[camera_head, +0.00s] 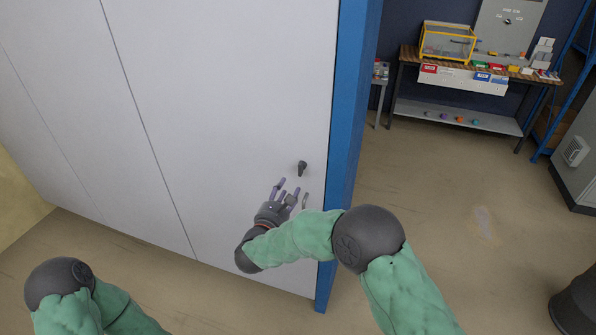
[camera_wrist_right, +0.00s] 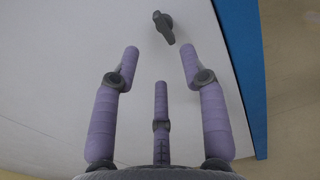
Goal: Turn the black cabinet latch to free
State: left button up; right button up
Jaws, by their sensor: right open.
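The black cabinet latch (camera_head: 302,168) is a small dark handle on the white cabinet door (camera_head: 230,90), near its right edge. It also shows in the right wrist view (camera_wrist_right: 164,27), at the top middle, tilted, with its narrow end pointing down and slightly right. My right gripper (camera_head: 291,188) is just below the latch in the head view. Its purple fingers are spread open and empty, and in the right wrist view (camera_wrist_right: 160,60) the latch lies beyond the fingertips, apart from them. My left arm (camera_head: 70,295) enters at the lower left, and its gripper is out of view.
A blue frame post (camera_head: 350,130) stands along the door's right edge. A workbench (camera_head: 460,70) with a yellow-framed box (camera_head: 447,41) and coloured bins is at the back right. A grey cabinet (camera_head: 578,160) stands at the far right. The floor (camera_head: 450,200) between is mostly clear.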

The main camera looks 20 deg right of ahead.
aim_at(303, 163)
jog(key=b+x, duration=0.1)
jog(key=x, duration=0.9)
jog(key=shift+w+d, duration=0.2)
jog(key=shift+w, duration=0.05)
grip_shut()
